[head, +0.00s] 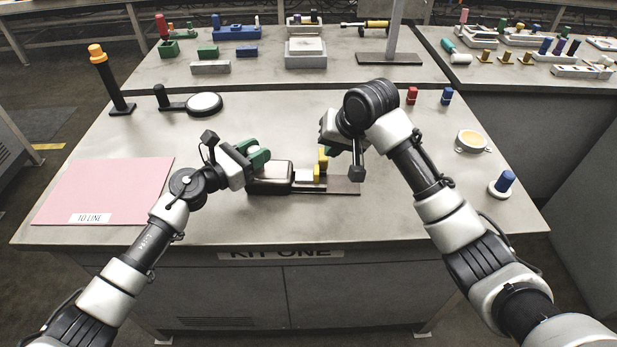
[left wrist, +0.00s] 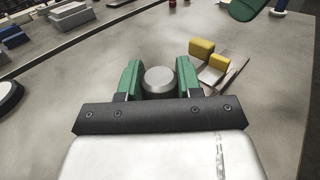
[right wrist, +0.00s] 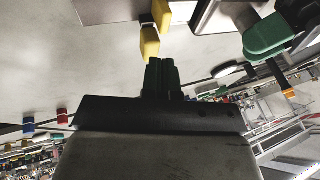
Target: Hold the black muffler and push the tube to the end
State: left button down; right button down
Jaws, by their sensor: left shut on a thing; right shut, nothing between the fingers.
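The black muffler (head: 268,188) lies near the front middle of the table, with a pale grey upper face. My left gripper (head: 257,160) is shut on it; in the left wrist view its green fingers (left wrist: 158,82) flank a round grey-topped part of it. A short pale piece (head: 304,176), perhaps the tube, sits between the muffler and yellow blocks (head: 318,174) on a grey plate (head: 343,187). In the right wrist view my right gripper (right wrist: 161,68) is shut and empty, its tips close to a yellow block (right wrist: 150,42); I cannot tell if they touch.
A pink mat (head: 105,190) marked "TO LINE" lies at left. A black-and-orange post (head: 110,80) and a round black-rimmed disc (head: 204,103) stand behind it. A cup (head: 471,140) and a blue-topped knob (head: 504,184) are at right. The table front is clear.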

aim_at(325, 175)
jog(key=shift+t, duration=0.3)
jog(key=shift+d+f, duration=0.15)
jog(key=shift+f, duration=4.1)
jog(key=shift+y, duration=0.3)
jog(key=shift+a, duration=0.9)
jog(key=shift+d, duration=0.15)
